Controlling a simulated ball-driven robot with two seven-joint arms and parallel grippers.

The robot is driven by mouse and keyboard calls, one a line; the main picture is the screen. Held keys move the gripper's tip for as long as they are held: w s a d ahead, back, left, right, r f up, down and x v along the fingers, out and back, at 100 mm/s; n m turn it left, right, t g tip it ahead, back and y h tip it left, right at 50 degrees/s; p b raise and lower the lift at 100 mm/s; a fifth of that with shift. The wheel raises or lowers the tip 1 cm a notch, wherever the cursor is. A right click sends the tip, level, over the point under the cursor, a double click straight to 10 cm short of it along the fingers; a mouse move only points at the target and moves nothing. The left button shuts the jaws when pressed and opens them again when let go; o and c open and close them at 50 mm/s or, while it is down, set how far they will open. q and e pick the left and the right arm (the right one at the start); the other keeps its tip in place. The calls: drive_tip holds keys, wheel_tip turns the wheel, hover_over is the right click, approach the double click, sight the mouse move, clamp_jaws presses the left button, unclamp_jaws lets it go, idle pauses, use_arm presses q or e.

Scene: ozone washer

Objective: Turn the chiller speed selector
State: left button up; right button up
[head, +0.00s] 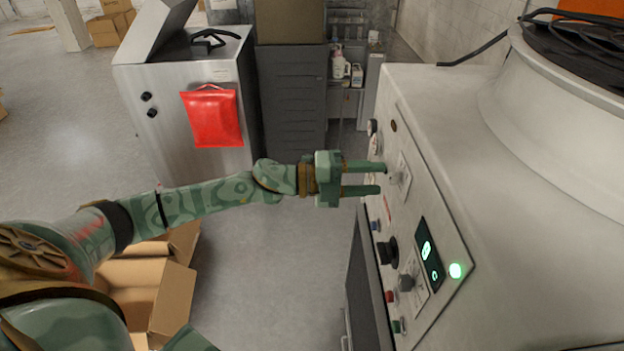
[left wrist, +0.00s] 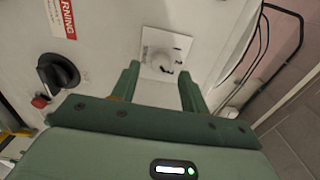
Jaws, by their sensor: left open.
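A small pale knob (head: 395,178) on a light plate sits on the upper part of the white machine's control panel. It looks like the selector, but its label is too small to read. In the left wrist view the pale knob (left wrist: 160,63) shows between and just beyond the fingers, on a square plate with dark marks. My left gripper (head: 381,178) is open and faces the panel, one finger on each side of the knob. Whether the fingers touch the plate I cannot tell. My right gripper is not in view.
A steel cabinet with a red pouch (head: 212,118) stands behind. An open cardboard box (head: 173,293) is on the floor.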

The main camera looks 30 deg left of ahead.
use_arm(q)
drive_tip(key=b+v, duration=0.2)
drive_tip(key=v, duration=1.1)
drive_tip(key=shift+s+a, duration=0.2)
drive_tip(key=shift+s, duration=0.05)
